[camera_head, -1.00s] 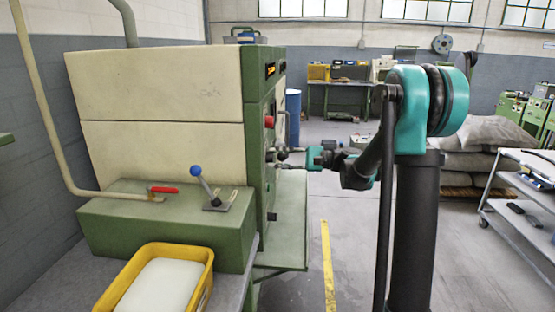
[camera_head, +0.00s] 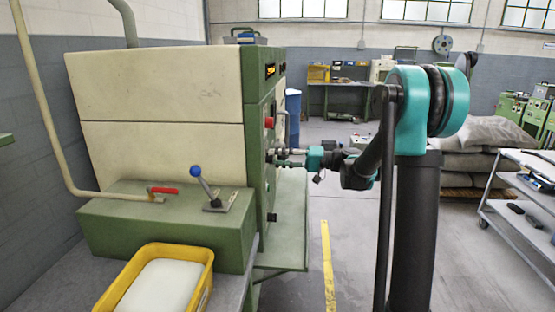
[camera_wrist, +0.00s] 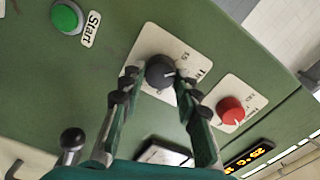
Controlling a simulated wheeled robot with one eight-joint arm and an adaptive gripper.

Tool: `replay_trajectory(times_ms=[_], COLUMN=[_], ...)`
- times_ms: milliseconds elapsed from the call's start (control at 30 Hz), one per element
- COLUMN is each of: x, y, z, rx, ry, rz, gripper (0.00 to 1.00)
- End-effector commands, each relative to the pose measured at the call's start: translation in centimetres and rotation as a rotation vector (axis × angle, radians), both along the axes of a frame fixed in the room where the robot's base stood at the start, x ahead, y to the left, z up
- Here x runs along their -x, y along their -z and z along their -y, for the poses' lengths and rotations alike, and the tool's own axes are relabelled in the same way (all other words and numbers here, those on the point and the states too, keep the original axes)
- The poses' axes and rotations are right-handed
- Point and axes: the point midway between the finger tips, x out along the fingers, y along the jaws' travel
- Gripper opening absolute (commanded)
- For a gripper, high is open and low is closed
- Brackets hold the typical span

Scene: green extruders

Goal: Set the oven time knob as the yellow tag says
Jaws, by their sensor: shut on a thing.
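The dark grey time knob (camera_wrist: 160,72) has a white pointer mark and sits on a white plate (camera_wrist: 190,60) on the green oven front. The plate's print is partly hidden, with a "15" showing. My gripper (camera_wrist: 158,82) is shut on this knob, one finger on each side of it. In the head view my gripper (camera_head: 290,158) reaches left to the oven (camera_head: 262,150), whose front is seen nearly edge-on. I cannot make out a yellow tag in either current view.
A red knob (camera_wrist: 230,109) on its own plate is close beside the right finger. A green Start button (camera_wrist: 66,17), a black ball-ended handle (camera_wrist: 72,139) and a lit orange display (camera_wrist: 248,158) are also near. Open floor (camera_head: 350,250) lies below the arm.

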Motion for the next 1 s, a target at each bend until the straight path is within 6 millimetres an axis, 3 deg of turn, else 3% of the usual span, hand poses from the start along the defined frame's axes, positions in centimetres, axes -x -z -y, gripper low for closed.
replay_trajectory(times_ms=[400,967,1000], x=[0.1,0.06,0.06], y=[0.1,0.08,0.08], z=[0.02,0.02,0.02], rx=[0.01,0.011,0.01], ry=[-0.002,-0.001,-0.001], rz=[0.187,0.212,0.212], gripper=[0.02,0.02,0.36])
